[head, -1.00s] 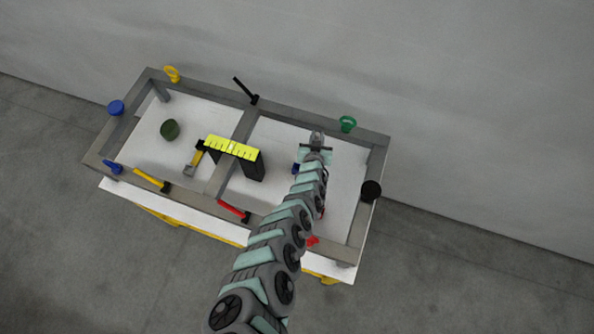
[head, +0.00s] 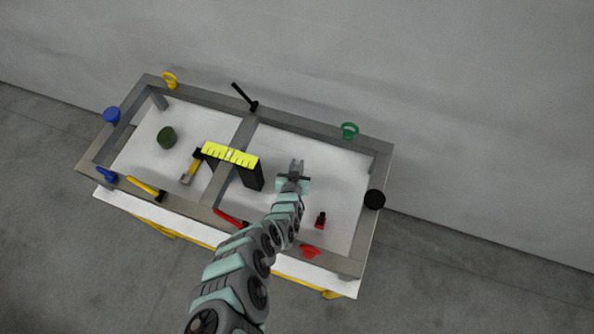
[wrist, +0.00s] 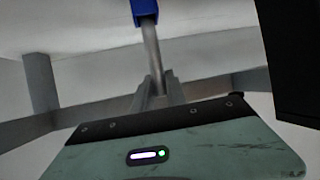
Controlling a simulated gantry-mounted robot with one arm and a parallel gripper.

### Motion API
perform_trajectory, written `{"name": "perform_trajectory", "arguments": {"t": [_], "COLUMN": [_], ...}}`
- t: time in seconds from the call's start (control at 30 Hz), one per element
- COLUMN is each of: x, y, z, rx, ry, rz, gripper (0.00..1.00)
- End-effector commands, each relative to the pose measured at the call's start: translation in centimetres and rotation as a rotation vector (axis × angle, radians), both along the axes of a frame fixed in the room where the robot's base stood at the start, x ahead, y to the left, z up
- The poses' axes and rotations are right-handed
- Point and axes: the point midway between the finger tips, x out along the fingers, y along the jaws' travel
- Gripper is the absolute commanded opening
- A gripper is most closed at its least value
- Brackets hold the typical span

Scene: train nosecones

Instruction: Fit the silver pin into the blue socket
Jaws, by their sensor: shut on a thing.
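My gripper (head: 296,168) is over the right half of the framed table, just right of the yellow-topped black block. In the wrist view my gripper (wrist: 157,88) is shut on a slim silver pin (wrist: 152,48), which points away from the jaws. The pin's far end meets a blue part (wrist: 145,10), likely the blue socket, cut off by the top edge. Pin and blue part look nearly in line. I cannot tell whether the pin is inside it or only in front of it. Neither can be made out in the head view.
The black block (head: 252,178) with a yellow scale top (head: 230,156) stands close left of my gripper; a dark block fills the wrist view's right (wrist: 290,60). A grey frame (head: 335,148) rings the table. A small red object (head: 321,220) lies right of my arm. The right half is mostly clear.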

Motion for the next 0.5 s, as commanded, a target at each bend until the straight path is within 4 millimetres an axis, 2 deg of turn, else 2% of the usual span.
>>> {"name": "perform_trajectory", "arguments": {"t": [0.03, 0.1, 0.4, 0.43, 0.5], "x": [0.0, 0.05, 0.09, 0.08, 0.07], "y": [0.0, -0.01, 0.0, 0.01, -0.01], "z": [-1.53, -2.15, -1.94, -1.94, -1.96], "rx": [-0.001, 0.0, 0.001, 0.001, 0.001], "ry": [-0.001, -0.002, -0.002, -0.002, -0.002], "rz": [0.001, 0.0, -0.001, 0.0, 0.0], "gripper": [0.0, 0.0, 0.0, 0.2, 0.26]}}
